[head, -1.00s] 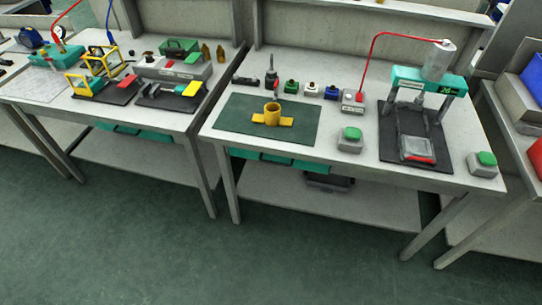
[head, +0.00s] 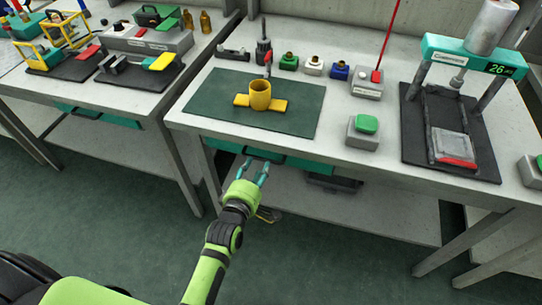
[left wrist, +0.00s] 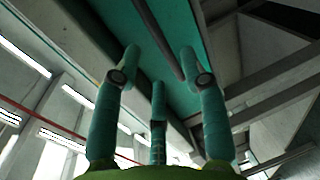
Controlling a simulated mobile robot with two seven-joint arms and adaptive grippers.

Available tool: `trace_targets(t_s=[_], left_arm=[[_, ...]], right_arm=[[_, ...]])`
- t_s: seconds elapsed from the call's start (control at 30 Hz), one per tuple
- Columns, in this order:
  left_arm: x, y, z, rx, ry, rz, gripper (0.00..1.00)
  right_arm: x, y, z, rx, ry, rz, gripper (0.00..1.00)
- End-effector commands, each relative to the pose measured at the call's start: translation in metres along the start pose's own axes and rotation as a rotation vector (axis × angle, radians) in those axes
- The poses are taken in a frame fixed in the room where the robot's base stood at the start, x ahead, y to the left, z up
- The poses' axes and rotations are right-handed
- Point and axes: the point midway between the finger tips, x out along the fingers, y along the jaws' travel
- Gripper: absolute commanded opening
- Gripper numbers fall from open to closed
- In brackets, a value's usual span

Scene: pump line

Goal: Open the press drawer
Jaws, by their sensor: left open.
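A teal drawer (head: 322,166) is set under the front edge of the press bench and looks closed. In the left wrist view the teal drawer front (left wrist: 190,85) fills the top middle, with a dark handle bar (left wrist: 158,38) across it. My left gripper (head: 258,168) is open and empty just in front of the drawer, below the tabletop edge. Its three teal fingers (left wrist: 158,80) point towards the drawer in the left wrist view. I cannot tell whether they touch the handle. In the head view the gripper hides part of the drawer. My right gripper is not in view.
On the bench above stand a yellow pump body (head: 260,97) on a green mat (head: 210,103), a green button box (head: 364,131) and the press (head: 470,62). A grey bin (head: 333,184) sits on the lower shelf. The floor in front is clear.

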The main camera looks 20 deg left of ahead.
Motion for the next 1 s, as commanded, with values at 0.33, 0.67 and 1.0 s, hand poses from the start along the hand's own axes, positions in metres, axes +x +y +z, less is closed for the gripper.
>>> trace_targets(t_s=[0.33,0.67,1.0], left_arm=[[0.051,0.000,0.000,0.004,-0.001,0.000,0.43],[0.059,0.000,0.000,0.004,-0.001,-0.002,0.43],[0.058,-0.001,0.001,0.005,-0.002,-0.003,0.00]], right_arm=[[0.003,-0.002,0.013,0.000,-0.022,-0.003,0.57],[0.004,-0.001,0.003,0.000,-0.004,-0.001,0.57],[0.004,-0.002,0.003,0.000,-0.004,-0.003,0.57]])
